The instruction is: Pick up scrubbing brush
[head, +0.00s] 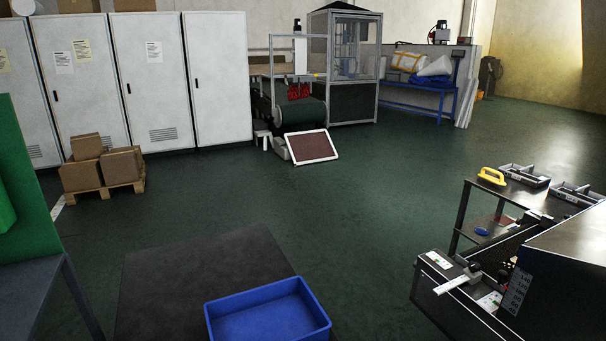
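Neither of my grippers shows in the head view, and nothing is seen touching the yellow object.
Grey divided trays (524,175) stand beside the yellow object. A dark machine (560,270) fills the lower right in front of the table. A blue bin (267,312) is at the bottom centre. Boxes on a pallet (104,191) stand left. The middle floor (330,210) is clear.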

